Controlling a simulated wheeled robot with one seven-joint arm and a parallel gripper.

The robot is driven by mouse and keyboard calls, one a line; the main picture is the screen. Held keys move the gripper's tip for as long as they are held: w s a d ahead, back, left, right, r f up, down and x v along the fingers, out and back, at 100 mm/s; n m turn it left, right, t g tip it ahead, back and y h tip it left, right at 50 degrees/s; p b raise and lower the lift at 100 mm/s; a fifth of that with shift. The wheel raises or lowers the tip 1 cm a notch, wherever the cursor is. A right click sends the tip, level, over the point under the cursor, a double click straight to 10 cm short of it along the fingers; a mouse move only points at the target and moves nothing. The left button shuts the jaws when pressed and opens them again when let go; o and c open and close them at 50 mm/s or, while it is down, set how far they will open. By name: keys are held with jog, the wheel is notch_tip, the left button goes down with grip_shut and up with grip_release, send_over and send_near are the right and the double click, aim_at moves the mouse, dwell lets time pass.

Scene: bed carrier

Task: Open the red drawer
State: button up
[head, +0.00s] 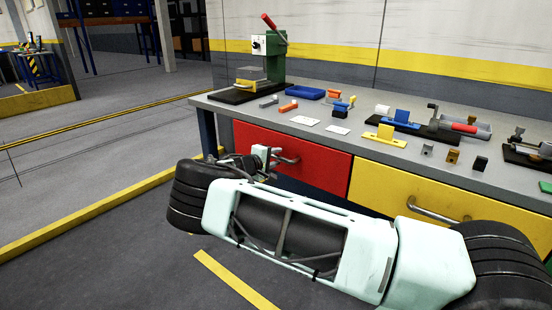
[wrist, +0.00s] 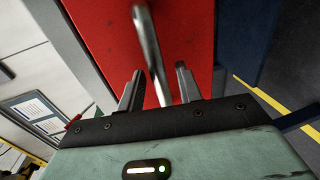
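The red drawer (head: 318,168) is at the left of the workbench front and looks shut. Its metal handle (head: 286,158) shows partly in the head view, beside my gripper (head: 268,160). In the wrist view, the red drawer front (wrist: 105,30) fills the upper middle and the handle (wrist: 150,45) runs down between the two fingers of my gripper (wrist: 160,82). The fingers are apart, with gaps on both sides of the handle. My arm hides part of the floor and bench front in the head view.
A yellow drawer (head: 385,190) with its own handle (head: 432,210) is right of the red one. The grey benchtop (head: 340,150) carries a green press (head: 268,45), a blue tray (head: 305,92) and several small parts. Open floor (head: 60,175) lies to the left.

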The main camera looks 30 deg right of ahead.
jog(key=shift+w+d, duration=0.15)
jog(key=shift+d, duration=0.2)
jog(key=shift+c, duration=0.3)
grip_shut()
jog(key=f+v, duration=0.2)
jog(key=v, duration=1.2)
jog(key=a+f+v, duration=0.1)
jog(key=f+v, duration=0.2)
jog(key=v, duration=1.1)
jog(key=shift+s+f+b, duration=0.25)
jog(key=shift+f+b, duration=0.05)
jog(key=shift+f, duration=0.05)
jog(key=shift+a, duration=0.15)
jog(key=shift+o, duration=0.3)
grip_release()
jog(key=v, duration=1.7)
jog(key=shift+a, duration=0.2)
